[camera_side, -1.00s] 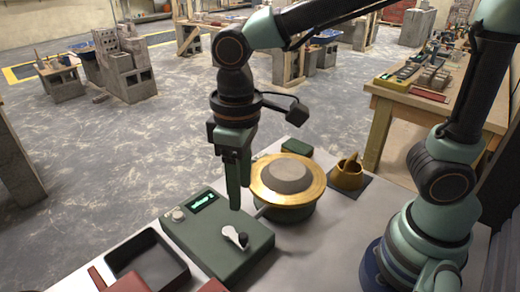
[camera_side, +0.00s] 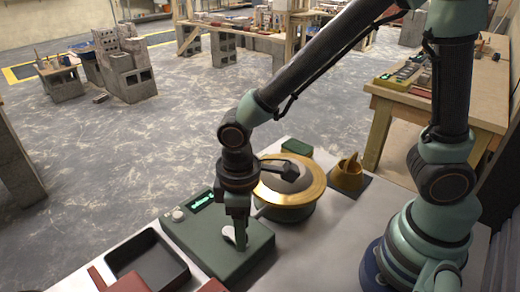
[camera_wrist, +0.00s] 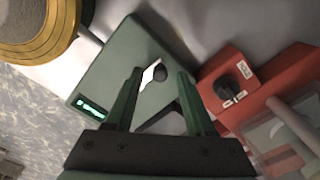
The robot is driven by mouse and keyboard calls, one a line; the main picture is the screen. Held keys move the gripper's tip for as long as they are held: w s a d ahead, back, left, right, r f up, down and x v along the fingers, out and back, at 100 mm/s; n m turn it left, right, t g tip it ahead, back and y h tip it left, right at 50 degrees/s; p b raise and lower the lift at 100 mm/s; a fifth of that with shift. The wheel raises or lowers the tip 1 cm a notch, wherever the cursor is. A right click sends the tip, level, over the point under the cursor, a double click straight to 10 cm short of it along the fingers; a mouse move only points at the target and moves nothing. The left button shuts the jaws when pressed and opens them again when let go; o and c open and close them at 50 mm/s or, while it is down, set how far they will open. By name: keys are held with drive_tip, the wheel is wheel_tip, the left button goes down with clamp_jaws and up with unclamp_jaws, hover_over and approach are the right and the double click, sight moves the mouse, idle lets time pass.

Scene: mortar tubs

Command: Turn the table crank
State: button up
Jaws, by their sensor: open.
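The crank, a short white lever (camera_side: 228,234) with a dark knob, sits on top of a green control box (camera_side: 205,257) with a lit display. In the wrist view the white lever (camera_wrist: 149,76) and its dark knob (camera_wrist: 160,74) lie between my fingertips. My gripper (camera_side: 241,246) is open and low over the box, pointing down, and hides part of the crank in the side view. In the wrist view my gripper's (camera_wrist: 160,74) two green fingers stand apart on either side of the knob; contact cannot be told. The round table (camera_side: 310,205) with a gold rim stands behind the box.
A black tray (camera_side: 181,270) lies left of the box. A red box with a black dial (camera_wrist: 232,88) stands close to it in the wrist view. A gold cone-shaped mould (camera_side: 347,179) is at the back right, and a small green block (camera_side: 297,147) lies behind the round table.

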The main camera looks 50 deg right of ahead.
drive_tip(key=shift+f, duration=0.5)
clamp_jaws()
drive_tip(key=shift+a+m, duration=0.15)
drive_tip(key=shift+m, duration=0.15)
